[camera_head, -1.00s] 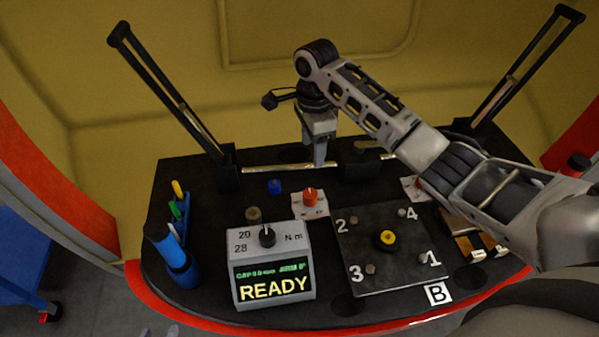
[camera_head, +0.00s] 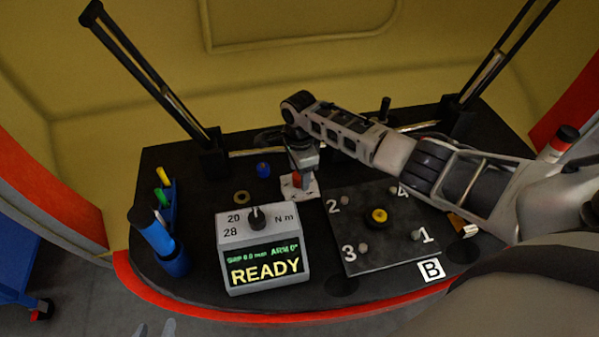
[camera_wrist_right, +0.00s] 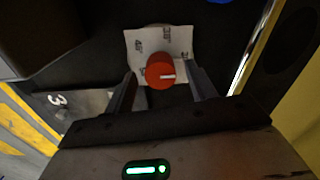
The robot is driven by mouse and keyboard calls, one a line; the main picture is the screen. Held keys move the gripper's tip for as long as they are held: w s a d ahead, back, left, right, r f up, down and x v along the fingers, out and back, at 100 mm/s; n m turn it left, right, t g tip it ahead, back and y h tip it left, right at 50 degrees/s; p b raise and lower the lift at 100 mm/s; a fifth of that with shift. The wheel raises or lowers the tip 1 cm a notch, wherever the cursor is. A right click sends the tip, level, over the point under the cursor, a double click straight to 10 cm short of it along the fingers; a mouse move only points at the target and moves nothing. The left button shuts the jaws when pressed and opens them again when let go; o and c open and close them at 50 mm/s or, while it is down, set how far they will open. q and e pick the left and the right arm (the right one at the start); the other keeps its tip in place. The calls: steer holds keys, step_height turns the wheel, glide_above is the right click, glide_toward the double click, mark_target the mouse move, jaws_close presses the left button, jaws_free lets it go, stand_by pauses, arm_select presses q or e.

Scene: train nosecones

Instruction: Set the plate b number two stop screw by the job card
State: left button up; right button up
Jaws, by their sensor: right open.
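The dark plate B (camera_head: 385,258) has several numbered screws and a yellow-topped centre knob (camera_head: 379,216). Number two's screw (camera_head: 333,207) is at its far left corner. A white label card (camera_head: 312,186) lies behind the plate with a red knob (camera_head: 297,180) on it. My right gripper (camera_head: 298,176) is over this knob. In the right wrist view, the red knob (camera_wrist_right: 160,71) with a white pointer line shows between the open fingers (camera_wrist_right: 162,92); contact cannot be told. My left gripper (camera_head: 155,328) shows only as two separated grey tips at the bottom edge.
The torque box (camera_head: 262,272) reads READY, with a black dial near 20 and 28 N m. A blue knob (camera_head: 263,170) and a brass ring (camera_head: 241,197) lie behind it. Blue, green and yellow tools (camera_head: 160,235) stand at left. Black posts rise at the back.

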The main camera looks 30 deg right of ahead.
steer(key=shift+f, duration=0.15)
steer(key=shift+c, duration=0.4)
steer(key=c, duration=0.9)
